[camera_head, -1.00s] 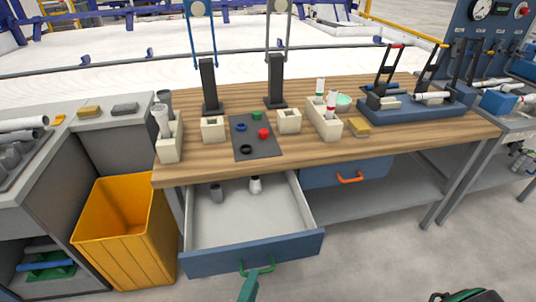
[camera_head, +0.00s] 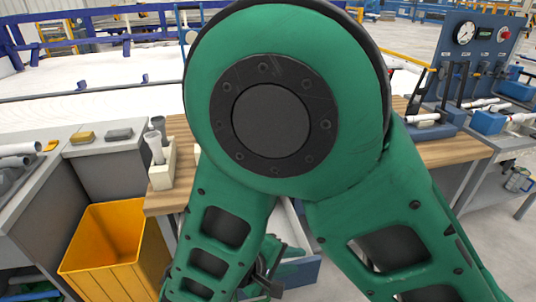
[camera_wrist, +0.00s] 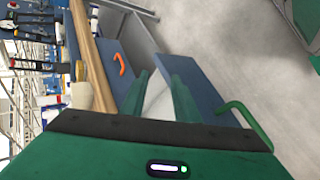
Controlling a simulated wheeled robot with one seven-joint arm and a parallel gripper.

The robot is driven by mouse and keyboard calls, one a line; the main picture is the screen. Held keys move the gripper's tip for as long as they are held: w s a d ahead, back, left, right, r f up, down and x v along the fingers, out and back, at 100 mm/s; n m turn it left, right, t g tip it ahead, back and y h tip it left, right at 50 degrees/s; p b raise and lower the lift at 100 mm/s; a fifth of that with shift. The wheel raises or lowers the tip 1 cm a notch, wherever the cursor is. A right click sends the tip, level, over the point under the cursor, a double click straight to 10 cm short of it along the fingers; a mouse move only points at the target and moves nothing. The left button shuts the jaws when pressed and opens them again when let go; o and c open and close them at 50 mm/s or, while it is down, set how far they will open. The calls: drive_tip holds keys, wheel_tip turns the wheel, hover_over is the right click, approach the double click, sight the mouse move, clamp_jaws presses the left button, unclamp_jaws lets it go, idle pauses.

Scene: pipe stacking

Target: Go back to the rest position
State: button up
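My green arm is folded up in the middle of the head view and hides most of the workbench (camera_head: 440,152). My gripper shows in the wrist view (camera_wrist: 160,82), its two green fingers apart with nothing seen held between them. It is in front of the blue-fronted drawer (camera_wrist: 196,88), which stands pulled out. The drawer's green handle (camera_wrist: 246,122) is to the right of the fingers and apart from them. In the head view only a strip of the drawer (camera_head: 306,268) shows beside my arm.
A yellow bin (camera_head: 110,245) stands left of the workbench. A pipe holder (camera_head: 161,165) is on the bench's left end. A second blue drawer with an orange handle (camera_wrist: 120,65) is shut. A gauge panel (camera_head: 480,45) stands at the right. The floor at right is clear.

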drive_tip(key=w+d+r+m+g+y, duration=0.1)
drive_tip(key=d+r+m+g, duration=0.3)
drive_tip(key=d, duration=0.7)
drive_tip(key=d+r+m+g+y, duration=0.1)
drive_tip(key=d+r+m+g, duration=0.3)
drive_tip(key=d, duration=0.6)
drive_tip(key=s+d+r+m+t+y, duration=0.1)
drive_tip(key=s+d+r+m+y, duration=0.5)
drive_tip(key=s+d, duration=0.6)
wheel_tip(320, 180, up, 3)
drive_tip(key=shift+s+d+f+m+t, duration=0.2)
drive_tip(key=shift+s+m+t, duration=0.25)
drive_tip(key=shift+s, duration=0.6)
drive_tip(key=shift+w+f, duration=0.2)
drive_tip(key=shift+w, duration=0.45)
